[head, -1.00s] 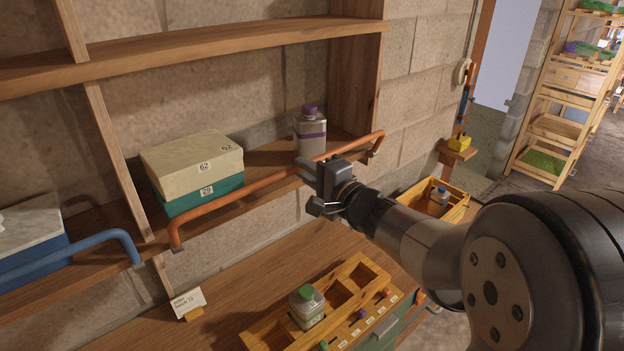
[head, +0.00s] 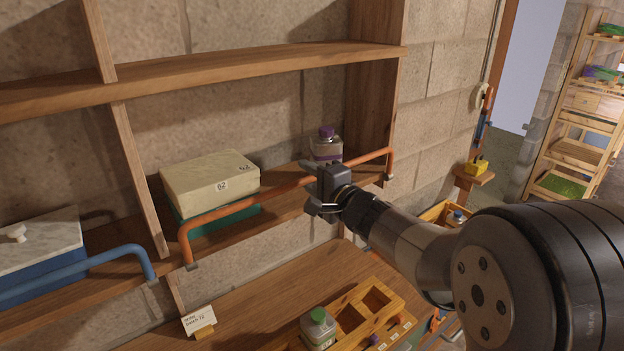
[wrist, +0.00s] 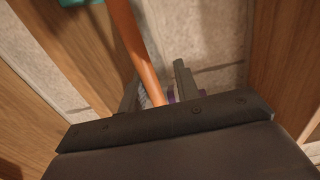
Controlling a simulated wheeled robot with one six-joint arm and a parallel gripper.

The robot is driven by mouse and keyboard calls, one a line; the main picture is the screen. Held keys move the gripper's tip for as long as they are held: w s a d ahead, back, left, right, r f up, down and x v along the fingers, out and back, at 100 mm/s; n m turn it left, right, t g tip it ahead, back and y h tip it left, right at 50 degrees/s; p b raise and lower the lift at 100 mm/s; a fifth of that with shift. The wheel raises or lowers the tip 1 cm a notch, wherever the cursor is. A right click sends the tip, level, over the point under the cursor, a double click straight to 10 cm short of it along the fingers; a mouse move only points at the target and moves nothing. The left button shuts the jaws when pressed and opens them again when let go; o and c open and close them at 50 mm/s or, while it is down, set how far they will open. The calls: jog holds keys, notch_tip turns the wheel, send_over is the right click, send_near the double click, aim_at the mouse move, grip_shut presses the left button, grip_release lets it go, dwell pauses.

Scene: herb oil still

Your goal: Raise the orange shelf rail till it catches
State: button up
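The orange shelf rail (head: 230,208) runs along the front of the middle shelf (head: 285,187), its bent ends rising from small metal mounts at the shelf edge. It stands raised above the edge, in front of the cream-and-teal box and grey bottle. I cannot tell whether it has caught. My gripper (head: 311,188) is at the rail's right half, with one finger above it and one below. In the wrist view, the rail (wrist: 126,35) passes between my fingers (wrist: 158,90), close to the left one, with a gap to the right one. The gripper looks open around it.
The cream-topped box (head: 210,180) and purple-capped bottle (head: 326,145) stand behind the rail. A blue rail (head: 80,268) is at left. Below are a label card (head: 199,320), a wooden rack (head: 365,315) and a green-capped bottle (head: 318,328). An upper shelf (head: 200,78) is overhead.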

jog(key=shift+o, duration=1.4)
jog(key=shift+a+r, duration=0.1)
jog(key=shift+r, duration=0.25)
jog(key=shift+o, duration=0.4)
jog(key=shift+f, duration=0.1)
jog(key=v, duration=0.9)
jog(key=shift+f, duration=0.15)
jog(key=x, duration=0.9)
jog(key=shift+v, duration=1)
jog(key=shift+w+f, duration=0.1)
jog(key=shift+f, duration=0.05)
